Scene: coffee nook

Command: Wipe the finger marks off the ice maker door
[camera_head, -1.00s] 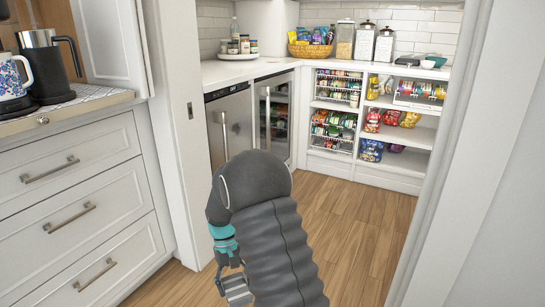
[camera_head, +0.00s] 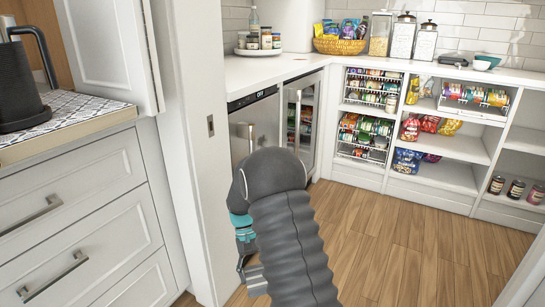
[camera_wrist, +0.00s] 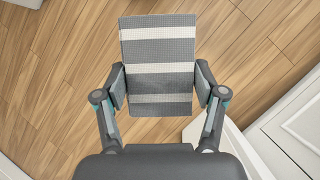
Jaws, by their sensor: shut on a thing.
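The ice maker (camera_head: 252,118), which I take to be the stainless unit with a dark display strip, stands under the white counter. Its door seems shut; my arm and the door jamb hide its lower part. Finger marks are too small to make out. My gripper (camera_wrist: 160,84) is shut on a grey cloth (camera_wrist: 158,52) with pale stripes, gripped by its two side edges. In the head view the cloth (camera_head: 254,280) hangs low over the floor, in front of and apart from the ice maker.
A white door jamb (camera_head: 200,150) stands left of my arm. White drawers (camera_head: 70,230) are nearer on the left. A glass-door cooler (camera_head: 301,115) stands right of the ice maker, then stocked shelves (camera_head: 445,173). The wood floor (camera_head: 400,255) on the right is clear.

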